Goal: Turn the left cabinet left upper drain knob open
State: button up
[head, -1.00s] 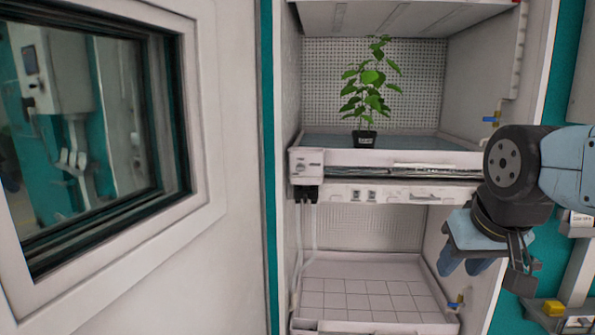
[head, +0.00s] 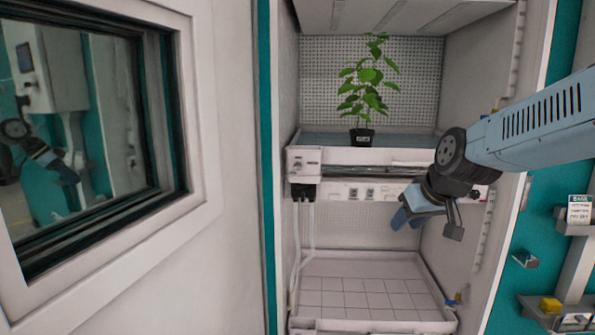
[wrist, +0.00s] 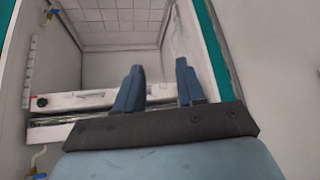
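The cabinet's upper tray (head: 385,156) holds a potted plant (head: 362,135). My gripper (head: 407,220) hangs in front of the opening below the upper tray. Its two blue fingers (wrist: 160,66) are apart with nothing between them.
A control box (head: 304,163) is at the tray's left front corner, with pale tubes (head: 301,240) below. The lower tiled tray (head: 365,287) is empty. An open white door (head: 228,180) with a window stands left. Teal wall and small shelves are right.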

jog(key=w+a+f+n+t+h, duration=0.1)
jog(key=w+a+f+n, duration=0.15)
jog(key=w, duration=0.55)
jog(key=w+a+f+n+t, duration=0.15)
jog(key=w+f, duration=0.25)
jog(key=w, duration=0.4)
jog(key=n+t+h, duration=0.2)
jog(key=n+t, duration=0.7)
jog(key=n, duration=0.1)
send_near(297, 169)
jog(key=w, duration=0.9)
jog(key=shift+w+d+r, duration=0.2)
jog(key=shift+w+r, duration=0.05)
jog(key=shift+c, duration=0.3)
jog(key=c, duration=0.6)
